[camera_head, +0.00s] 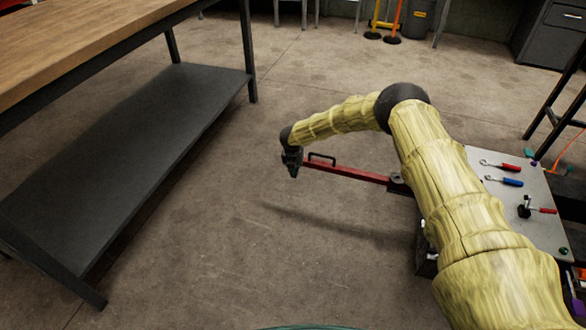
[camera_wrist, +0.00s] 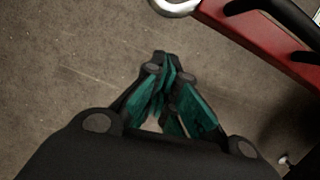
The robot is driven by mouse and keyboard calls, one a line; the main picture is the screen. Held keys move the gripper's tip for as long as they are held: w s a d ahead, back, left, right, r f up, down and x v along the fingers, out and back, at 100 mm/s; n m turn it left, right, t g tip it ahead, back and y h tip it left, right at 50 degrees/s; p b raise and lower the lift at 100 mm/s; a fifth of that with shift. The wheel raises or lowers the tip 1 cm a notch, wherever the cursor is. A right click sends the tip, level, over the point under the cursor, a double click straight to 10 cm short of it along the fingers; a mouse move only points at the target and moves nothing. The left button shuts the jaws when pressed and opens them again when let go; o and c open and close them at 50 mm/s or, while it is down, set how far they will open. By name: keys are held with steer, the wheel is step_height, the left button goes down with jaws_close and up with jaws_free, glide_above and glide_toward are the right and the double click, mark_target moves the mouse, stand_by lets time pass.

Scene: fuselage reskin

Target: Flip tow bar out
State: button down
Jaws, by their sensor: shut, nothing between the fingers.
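The tow bar (camera_head: 345,173) is a red bar with a black handle loop. In the head view it sticks out to the left from a dark mount beside my arm, low over the floor. In the wrist view the red bar (camera_wrist: 262,38) crosses the upper right, with a silver ring (camera_wrist: 175,5) at its end and the black handle at the right edge. My gripper (camera_head: 292,172) is at the bar's left end in the head view. In the wrist view my gripper (camera_wrist: 163,68) has its teal-padded fingers together, empty, beside the bar and apart from it.
A workbench (camera_head: 130,125) with a wooden top and dark lower shelf stands at the left. A grey cart top (camera_head: 510,225) with several tools is at the right. Black and yellow-orange stands and a bin are at the back. The floor between bench and bar is clear.

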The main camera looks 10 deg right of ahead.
step_height(320, 180, up, 7)
steer(key=s+a+p, duration=0.1)
steer(key=s+a, duration=0.1)
steer(key=shift+a+f+p, duration=0.2)
steer(key=shift+p, duration=0.15)
steer(key=shift+s, duration=0.1)
